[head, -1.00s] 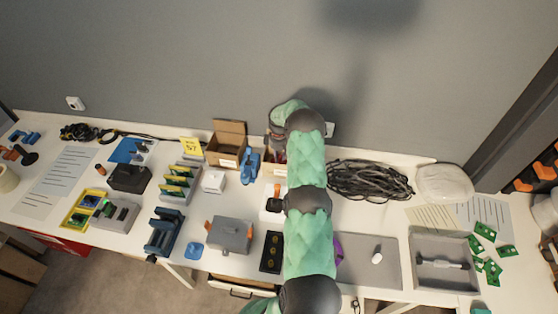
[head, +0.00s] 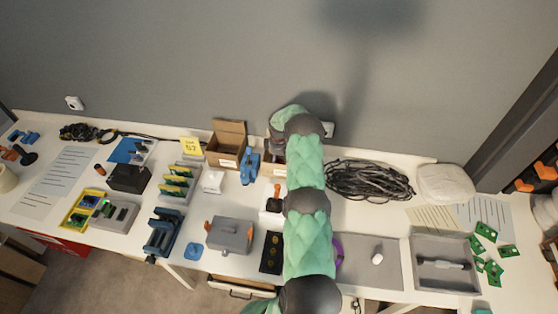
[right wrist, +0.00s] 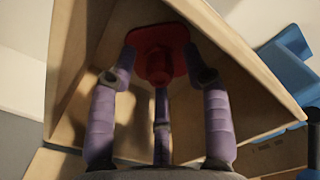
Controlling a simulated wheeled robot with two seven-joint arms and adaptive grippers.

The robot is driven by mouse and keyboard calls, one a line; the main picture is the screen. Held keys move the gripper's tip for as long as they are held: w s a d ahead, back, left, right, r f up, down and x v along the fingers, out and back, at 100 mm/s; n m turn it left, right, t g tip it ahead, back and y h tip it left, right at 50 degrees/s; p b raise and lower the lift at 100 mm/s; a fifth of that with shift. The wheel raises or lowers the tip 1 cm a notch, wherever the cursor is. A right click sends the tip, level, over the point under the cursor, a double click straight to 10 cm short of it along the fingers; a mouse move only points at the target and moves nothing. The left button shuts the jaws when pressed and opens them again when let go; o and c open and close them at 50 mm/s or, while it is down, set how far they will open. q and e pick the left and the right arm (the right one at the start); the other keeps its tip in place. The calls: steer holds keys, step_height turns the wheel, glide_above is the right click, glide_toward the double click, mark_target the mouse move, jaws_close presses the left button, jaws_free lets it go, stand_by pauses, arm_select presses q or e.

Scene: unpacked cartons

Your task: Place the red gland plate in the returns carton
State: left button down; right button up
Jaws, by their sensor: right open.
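The red gland plate (right wrist: 158,52) is inside a carton (right wrist: 62,75) in the right wrist view, against one of its inner faces. My right gripper (right wrist: 160,74) reaches into this carton with its purple fingers spread open around the plate. I cannot tell whether the fingertips still touch it. In the head view the carton (head: 278,170) shows only in part, as my right arm covers most of it and hides the plate and the gripper's fingers. I cannot read its label. My left gripper is not in view.
An open brown carton (head: 226,152) and a blue tool (head: 250,168) stand left of my right arm. Coiled black cable (head: 370,180) lies to the right. A grey box (head: 229,235) and a grey tray (head: 444,263) stand nearer the front.

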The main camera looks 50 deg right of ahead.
mark_target(279, 160)
steer(key=shift+r, duration=0.15)
step_height(279, 160, up, 12)
steer(key=p, duration=0.1)
stand_by(0.3)
stand_by(0.5)
